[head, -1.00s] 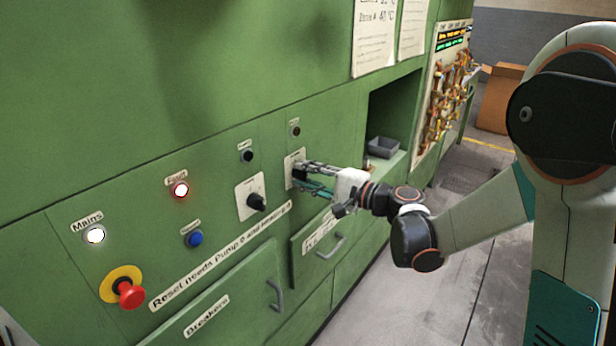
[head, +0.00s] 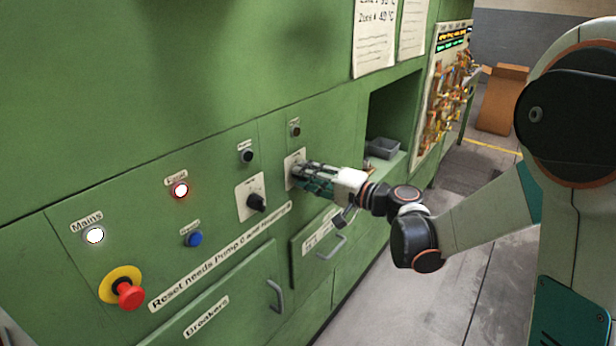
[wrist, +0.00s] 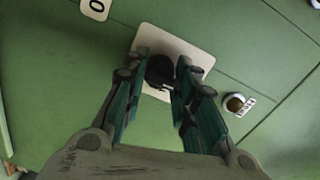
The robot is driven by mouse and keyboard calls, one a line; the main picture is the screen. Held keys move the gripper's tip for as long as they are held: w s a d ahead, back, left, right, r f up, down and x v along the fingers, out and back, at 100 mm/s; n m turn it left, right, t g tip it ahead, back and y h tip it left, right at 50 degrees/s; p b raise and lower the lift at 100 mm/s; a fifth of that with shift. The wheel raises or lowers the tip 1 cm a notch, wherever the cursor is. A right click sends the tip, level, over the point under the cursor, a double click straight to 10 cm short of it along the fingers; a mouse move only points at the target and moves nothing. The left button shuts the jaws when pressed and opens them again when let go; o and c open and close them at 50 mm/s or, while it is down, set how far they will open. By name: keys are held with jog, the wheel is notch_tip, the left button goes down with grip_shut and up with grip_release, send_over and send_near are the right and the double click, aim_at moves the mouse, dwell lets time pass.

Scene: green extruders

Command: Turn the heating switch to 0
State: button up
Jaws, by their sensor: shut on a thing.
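A black rotary switch knob (wrist: 160,70) sits on a pale square plate (wrist: 188,48) on the green panel. The plate also shows in the head view (head: 291,160), where my gripper mostly hides the knob. My gripper (wrist: 165,82) is shut on this knob, one finger on each side. In the head view my gripper (head: 299,172) reaches the panel from the right. The plate's lettering is too small to read, so the knob's setting cannot be told. A second black rotary switch (head: 257,202) on a white plate is to the left, apart from my gripper.
A drawer handle (head: 332,247) is below my gripper. An open recess with a grey tray (head: 384,148) is to the right.

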jog(key=shift+c, duration=0.2)
jog(key=o, duration=1.1)
jog(key=v, duration=1.2)
jog(key=shift+a, duration=0.1)
